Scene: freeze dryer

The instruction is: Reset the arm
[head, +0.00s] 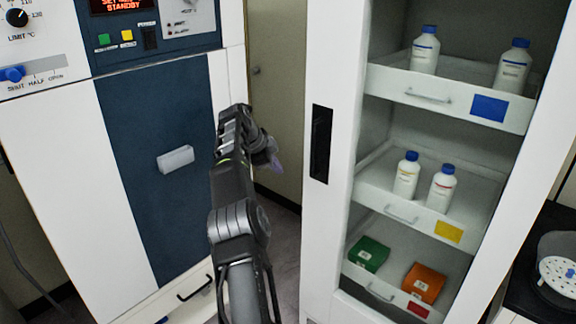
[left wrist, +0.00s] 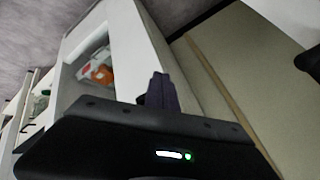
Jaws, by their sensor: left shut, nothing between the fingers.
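My left arm reaches up the middle of the head view, with the left gripper (head: 270,154) at its far end, in front of the gap between the freeze dryer and the cabinet. The gripper is shut and empty. In the left wrist view its dark fingers (left wrist: 161,92) show close together, with the cabinet (left wrist: 150,50) behind them. It touches nothing that I can see. My right gripper is in neither view.
The freeze dryer (head: 165,100) stands at the left, with a white handle (head: 176,159) on its dark door. At the right, the white cabinet (head: 323,220) has open shelves with white blue-capped bottles (head: 407,178), a green box (head: 369,254) and an orange box (head: 424,284).

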